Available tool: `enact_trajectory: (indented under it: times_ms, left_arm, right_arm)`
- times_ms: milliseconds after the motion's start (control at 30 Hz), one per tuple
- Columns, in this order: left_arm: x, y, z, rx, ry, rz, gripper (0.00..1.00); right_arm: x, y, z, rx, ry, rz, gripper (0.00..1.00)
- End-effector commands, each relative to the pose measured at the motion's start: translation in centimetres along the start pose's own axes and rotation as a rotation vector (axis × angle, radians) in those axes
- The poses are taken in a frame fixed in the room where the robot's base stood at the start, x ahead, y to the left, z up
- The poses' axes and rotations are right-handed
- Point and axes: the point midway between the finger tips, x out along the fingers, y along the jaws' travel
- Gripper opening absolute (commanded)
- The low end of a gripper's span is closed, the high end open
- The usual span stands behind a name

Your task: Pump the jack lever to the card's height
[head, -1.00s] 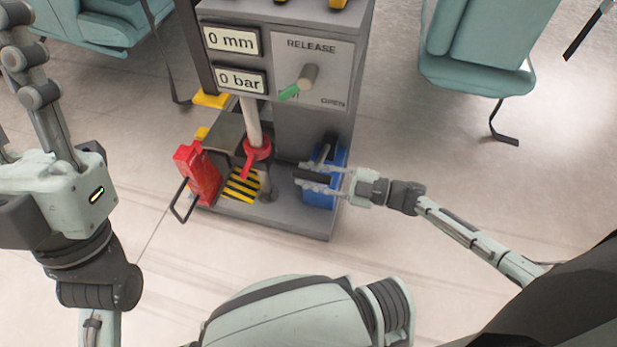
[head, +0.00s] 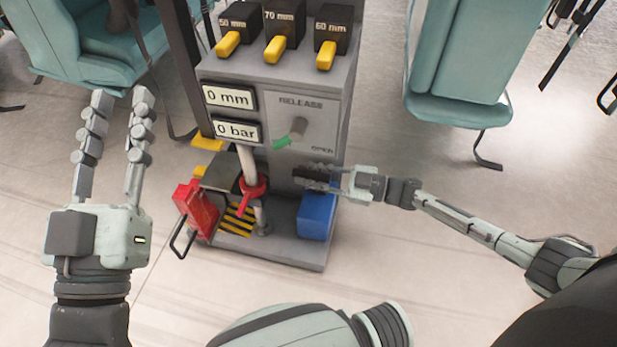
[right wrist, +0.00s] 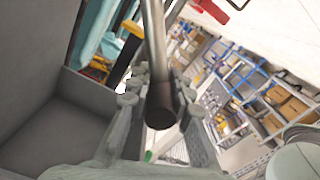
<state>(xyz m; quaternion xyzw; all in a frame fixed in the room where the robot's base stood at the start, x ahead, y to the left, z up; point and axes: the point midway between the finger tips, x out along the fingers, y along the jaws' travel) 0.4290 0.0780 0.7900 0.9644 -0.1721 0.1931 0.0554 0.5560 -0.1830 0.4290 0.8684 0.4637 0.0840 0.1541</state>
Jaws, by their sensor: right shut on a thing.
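My right gripper (head: 318,176) is shut on the dark jack lever (head: 308,172) at the front right of the grey jack unit (head: 270,170), above a blue block. The display panel reads "0 mm" (head: 228,96) and "0 bar" (head: 236,130). The release knob (head: 298,128) has a green tip pointing down-left, away from the "OPEN" label. My left gripper (head: 123,98) is open and empty left of the unit, fingers pointing up. I cannot make out a card.
Three black blocks with yellow handles, marked 50 mm, 70 mm (head: 283,22) and 60 mm, stand on top. A red container (head: 196,208), a red collar (head: 252,188) and the blue block (head: 317,216) sit low on the unit. Teal seats (head: 455,80) flank it. The floor in front is clear.

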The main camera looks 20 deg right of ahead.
Motion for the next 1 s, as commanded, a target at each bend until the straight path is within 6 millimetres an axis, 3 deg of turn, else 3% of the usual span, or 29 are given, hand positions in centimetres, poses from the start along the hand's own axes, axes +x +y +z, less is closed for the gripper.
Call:
enact_trajectory:
  times_ms: [300,333,500,833,1000]
  left_arm:
    - [0.0,0.0,0.0,-0.001,0.000,0.000,0.32]
    - [0.0,0.0,0.0,-0.001,0.000,0.000,0.32]
    - [0.0,0.0,0.0,-0.001,0.000,0.000,0.32]
    - [0.0,0.0,0.0,0.003,0.002,0.000,0.32]
    - [0.0,0.0,0.0,0.002,0.002,0.000,0.32]
  right_arm:
    - [-0.2,0.7,0.1,-0.007,-0.009,0.013,0.00]
    - [-0.2,0.7,0.2,-0.007,-0.009,0.013,0.22]
    - [-0.2,0.6,0.2,-0.006,-0.009,0.010,0.43]
    - [-0.3,0.3,0.2,-0.004,-0.006,0.005,0.43]
    - [-2.5,0.2,0.2,-0.003,-0.010,0.005,0.43]
